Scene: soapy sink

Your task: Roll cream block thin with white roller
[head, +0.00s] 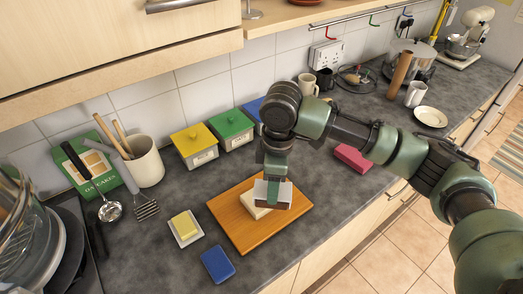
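A cream block (255,208) lies on the wooden board (240,236) on the dark worktop. My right arm reaches in from the right, and its gripper (273,182) points down over the board, right above and beside the block. A pale white-grey piece with a darker brownish face (273,194) sits at the gripper's end, overlapping the block in the picture. I cannot tell whether this piece is the white roller or part of the gripper. The fingertips and any contact with the block are hidden. My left gripper is not in view.
A yellow block on a white dish (187,239) and a blue block (217,264) lie left of the board. Yellow (195,146) and green (231,130) boxes stand along the wall. A utensil pot (146,163) stands at left.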

